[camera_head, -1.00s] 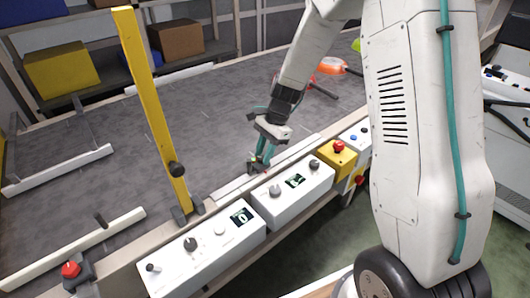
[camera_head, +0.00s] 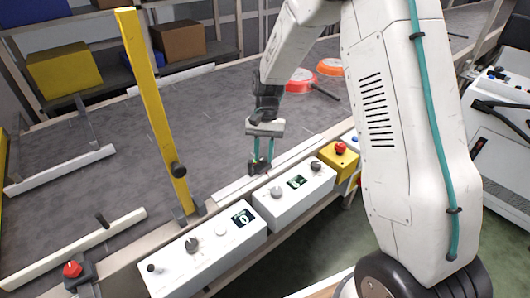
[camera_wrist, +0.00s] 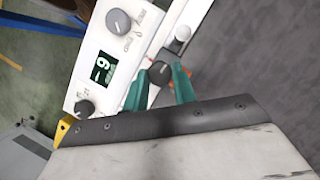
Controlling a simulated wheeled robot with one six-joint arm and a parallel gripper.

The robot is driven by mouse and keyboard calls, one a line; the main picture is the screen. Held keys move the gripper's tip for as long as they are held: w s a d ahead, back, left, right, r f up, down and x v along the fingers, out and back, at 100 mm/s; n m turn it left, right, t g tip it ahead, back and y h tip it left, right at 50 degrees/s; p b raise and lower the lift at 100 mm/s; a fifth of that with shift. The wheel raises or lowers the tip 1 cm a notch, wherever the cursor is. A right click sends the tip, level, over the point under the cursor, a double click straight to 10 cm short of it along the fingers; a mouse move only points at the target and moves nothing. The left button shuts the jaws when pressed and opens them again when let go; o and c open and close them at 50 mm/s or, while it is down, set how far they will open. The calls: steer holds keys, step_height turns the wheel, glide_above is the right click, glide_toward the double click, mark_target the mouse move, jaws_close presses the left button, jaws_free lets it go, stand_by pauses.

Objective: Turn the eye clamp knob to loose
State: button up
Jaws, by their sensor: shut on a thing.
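A dark round knob (camera_wrist: 160,72), which looks like the eye clamp knob, sits beside the conveyor rail in the wrist view. My gripper (camera_wrist: 160,82) has one green finger on each side of it and is shut on it. In the head view my gripper (camera_head: 260,167) points down at the conveyor's near edge, behind the white control boxes. The fingers mostly hide the knob there. A small orange part (camera_wrist: 190,73) shows beside the right finger in the wrist view. I cannot read a loose or tight mark on the knob.
Two white control boxes (camera_head: 205,262) with knobs and displays stand close in front of my gripper. A yellow box with a red button (camera_head: 340,149) is to the right. A yellow post (camera_head: 152,105) rises at left. Orange pans (camera_head: 300,80) lie on the belt behind.

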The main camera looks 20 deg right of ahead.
steer(key=shift+w+r, duration=0.1)
steer(key=shift+w, duration=0.1)
stand_by(0.4)
steer(key=o, duration=1)
steer(key=v, duration=0.7)
steer(key=shift+r, duration=0.3)
steer(key=shift+n, duration=0.4)
